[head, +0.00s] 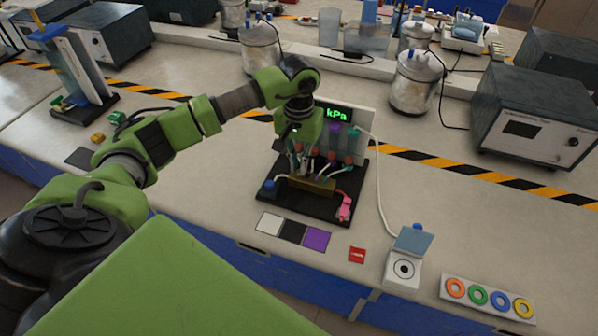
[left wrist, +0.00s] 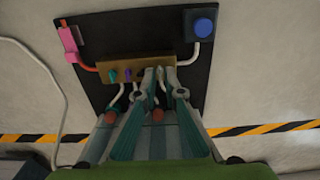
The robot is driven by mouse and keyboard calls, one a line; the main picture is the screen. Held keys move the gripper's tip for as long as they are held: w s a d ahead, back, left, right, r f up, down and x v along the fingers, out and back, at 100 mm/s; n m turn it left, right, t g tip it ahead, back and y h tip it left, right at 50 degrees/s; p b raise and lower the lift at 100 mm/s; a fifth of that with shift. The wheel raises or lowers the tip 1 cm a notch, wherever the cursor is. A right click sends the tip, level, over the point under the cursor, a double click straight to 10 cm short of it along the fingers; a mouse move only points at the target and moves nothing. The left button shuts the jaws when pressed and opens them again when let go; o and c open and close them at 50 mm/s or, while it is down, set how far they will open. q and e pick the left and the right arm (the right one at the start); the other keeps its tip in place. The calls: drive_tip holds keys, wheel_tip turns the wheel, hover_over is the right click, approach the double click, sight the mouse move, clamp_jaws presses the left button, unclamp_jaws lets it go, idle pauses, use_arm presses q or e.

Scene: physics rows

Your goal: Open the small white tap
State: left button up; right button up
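A brass manifold block (head: 312,184) sits on a black base board. In the head view the left gripper (head: 303,165) is above the block. My right gripper is not in view.
A kPa display panel (head: 340,116) stands behind the block. A blue button (head: 269,186) and a pink clip (head: 345,207) flank it. In front lie colour cards (head: 293,231), a red piece (head: 357,255), a white lidded box (head: 403,269) and a ring tray (head: 450,304).

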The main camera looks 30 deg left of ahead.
use_arm(q)
drive_tip(key=shift+f, duration=0.25)
drive_tip(key=shift+r, duration=0.3)
drive_tip(key=shift+r, duration=0.15)
clamp_jaws()
drive_tip(key=n, duration=0.5)
drive_tip(key=shift+b, duration=0.4)
drive_tip(key=shift+n, duration=1)
